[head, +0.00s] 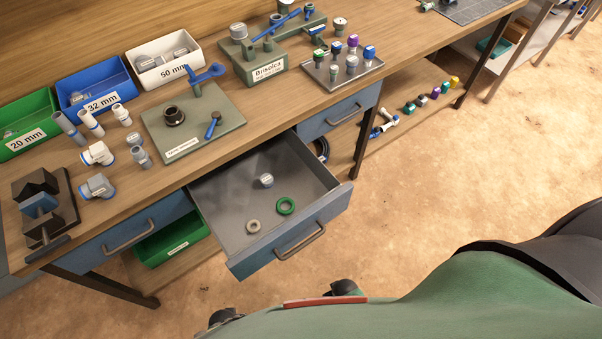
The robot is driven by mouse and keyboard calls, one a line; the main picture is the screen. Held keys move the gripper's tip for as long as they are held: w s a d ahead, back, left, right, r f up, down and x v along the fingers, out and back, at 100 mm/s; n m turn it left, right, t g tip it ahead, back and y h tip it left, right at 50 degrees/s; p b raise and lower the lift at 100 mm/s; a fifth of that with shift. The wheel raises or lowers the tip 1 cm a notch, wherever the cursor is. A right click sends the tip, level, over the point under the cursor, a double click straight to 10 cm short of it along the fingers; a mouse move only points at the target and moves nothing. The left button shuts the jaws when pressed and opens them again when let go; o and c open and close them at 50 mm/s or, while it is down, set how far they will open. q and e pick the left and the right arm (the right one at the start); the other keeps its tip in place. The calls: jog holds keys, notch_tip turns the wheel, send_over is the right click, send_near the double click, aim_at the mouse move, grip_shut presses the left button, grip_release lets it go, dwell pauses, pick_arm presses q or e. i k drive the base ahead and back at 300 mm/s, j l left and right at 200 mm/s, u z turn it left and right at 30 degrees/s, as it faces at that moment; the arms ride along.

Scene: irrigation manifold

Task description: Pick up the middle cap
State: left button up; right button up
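Several cap-like pieces show in the head view, and I cannot tell for certain which one is the middle cap. A small grey cap (265,180) lies in the open drawer (225,205). Another grey cap-like piece (134,139) stands on the bench left of the grey-green board. A wide grey cap-like piece (238,31) sits on the block marked Brisolca, and a pale one (340,24) stands at the back of the bench. Neither of my grippers is in view.
The drawer also holds a green ring (286,206) and a beige ring (254,226). A metal tray (314,79) carries several colour-topped fittings. Green (42,141), blue (112,99) and white (185,73) bins line the back. The drawer juts out over open floor.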

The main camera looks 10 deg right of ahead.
aim_at(266, 179)
jog(key=k+l, duration=0.35)
jog(key=l, duration=0.2)
jog(key=k+l+u, duration=0.1)
jog(key=k+l, duration=0.25)
jog(key=l, duration=0.25)
jog(key=k+l, duration=0.35)
jog(key=l, duration=0.2)
jog(key=u, duration=0.05)
